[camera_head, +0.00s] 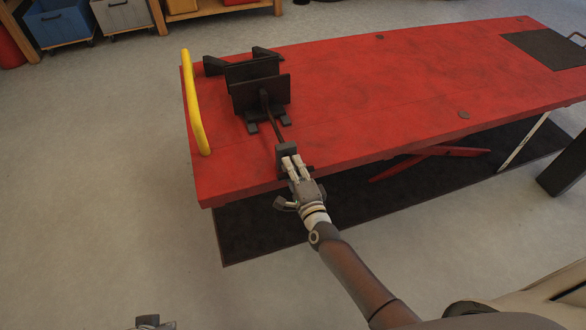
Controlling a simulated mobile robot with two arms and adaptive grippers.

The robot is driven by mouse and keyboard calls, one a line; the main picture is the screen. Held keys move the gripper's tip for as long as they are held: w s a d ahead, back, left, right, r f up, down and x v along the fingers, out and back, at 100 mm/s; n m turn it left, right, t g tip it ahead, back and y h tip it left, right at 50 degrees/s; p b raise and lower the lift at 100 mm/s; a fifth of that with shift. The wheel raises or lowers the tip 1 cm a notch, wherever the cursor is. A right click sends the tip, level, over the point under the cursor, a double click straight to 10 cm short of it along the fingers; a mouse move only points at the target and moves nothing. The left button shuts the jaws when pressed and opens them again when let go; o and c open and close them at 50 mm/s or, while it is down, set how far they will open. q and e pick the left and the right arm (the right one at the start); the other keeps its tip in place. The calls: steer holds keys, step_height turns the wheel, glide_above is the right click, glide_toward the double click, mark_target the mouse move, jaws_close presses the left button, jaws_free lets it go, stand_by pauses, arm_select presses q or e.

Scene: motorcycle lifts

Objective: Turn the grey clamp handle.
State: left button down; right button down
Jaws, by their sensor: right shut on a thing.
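The clamp (262,90), a dark vise-like block with upright plates, stands on the left end of the red lift table (350,100). A thin rod runs from it toward the table's near edge and ends in the dark grey clamp handle (287,149). My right gripper (291,163) reaches in from the lower right and is shut on the handle; its fingers hide part of it. A small dark part at the bottom edge looks like the top of my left gripper (150,323); its fingers are out of sight.
A yellow bar (194,105) stands along the table's left end. A dark mat (250,232) lies on the floor beneath. Blue (60,22) and grey (121,14) bins stand at the back left. The floor left of the table is clear.

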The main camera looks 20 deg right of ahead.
arm_select(q)
steer(key=shift+v, duration=1.25)
arm_select(e)
steer(key=shift+f+m, duration=0.2)
steer(key=shift+m, duration=0.8)
arm_select(q)
steer(key=shift+a, duration=0.1)
arm_select(e)
steer(key=c, duration=1.7)
jaws_free()
steer(key=o, duration=0.4)
steer(key=shift+s+r, duration=0.1)
steer(key=s, duration=1.2)
steer(key=shift+d, duration=0.25)
